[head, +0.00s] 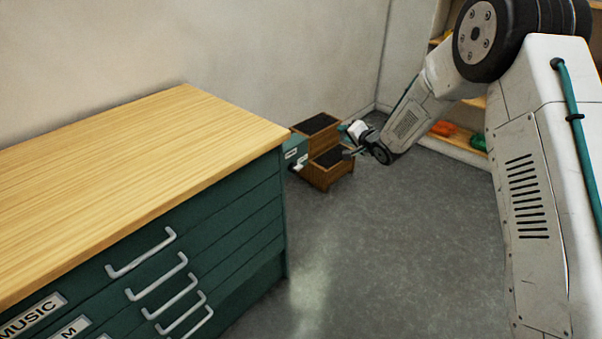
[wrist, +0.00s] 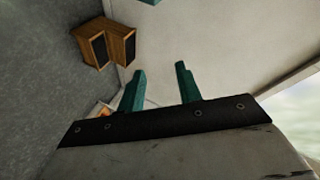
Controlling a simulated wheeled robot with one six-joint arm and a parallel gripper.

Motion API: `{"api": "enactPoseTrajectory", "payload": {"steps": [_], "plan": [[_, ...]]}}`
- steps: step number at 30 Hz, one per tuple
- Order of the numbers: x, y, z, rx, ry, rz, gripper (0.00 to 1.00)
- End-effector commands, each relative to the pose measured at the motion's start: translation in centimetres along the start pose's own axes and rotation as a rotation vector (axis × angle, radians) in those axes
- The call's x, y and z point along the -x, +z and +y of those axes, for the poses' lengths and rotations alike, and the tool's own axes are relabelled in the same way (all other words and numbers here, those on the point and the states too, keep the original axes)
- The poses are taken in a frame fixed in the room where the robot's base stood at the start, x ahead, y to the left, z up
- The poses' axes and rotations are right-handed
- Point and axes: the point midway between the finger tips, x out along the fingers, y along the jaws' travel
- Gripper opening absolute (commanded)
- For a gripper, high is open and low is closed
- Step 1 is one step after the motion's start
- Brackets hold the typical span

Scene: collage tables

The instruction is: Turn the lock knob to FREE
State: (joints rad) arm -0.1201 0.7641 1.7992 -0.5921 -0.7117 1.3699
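The green cabinet (head: 284,225) has a small green plate with white labels (head: 291,154) on its far right side. A small pale knob-like part (head: 297,167) shows just below the labels; its setting and the lettering are too small to read. My gripper (head: 345,139) is to the right of the plate, apart from it, in front of the wooden steps. In the wrist view my gripper's (wrist: 158,75) two teal fingers are spread with nothing between them. The knob is not recognisable in the wrist view.
Wooden steps with dark treads (head: 330,172) stand on the floor beyond the cabinet; they also show in the wrist view (wrist: 120,40). A shelf (head: 455,151) with orange and green items is at the right. The grey floor (head: 390,250) right of the cabinet is clear.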

Motion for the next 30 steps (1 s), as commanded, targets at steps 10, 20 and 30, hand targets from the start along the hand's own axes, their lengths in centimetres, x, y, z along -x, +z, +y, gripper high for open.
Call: {"api": "enactPoseTrajectory", "payload": {"steps": [10, 20, 30], "plan": [[-6.5, 13.3, 7.1, -0.355, -0.354, -0.218, 0.35], [-7.7, 16.8, 8.0, -0.453, -0.437, -0.290, 0.35], [-12.2, 17.6, 5.5, -0.452, -0.436, -0.288, 0.35]]}}
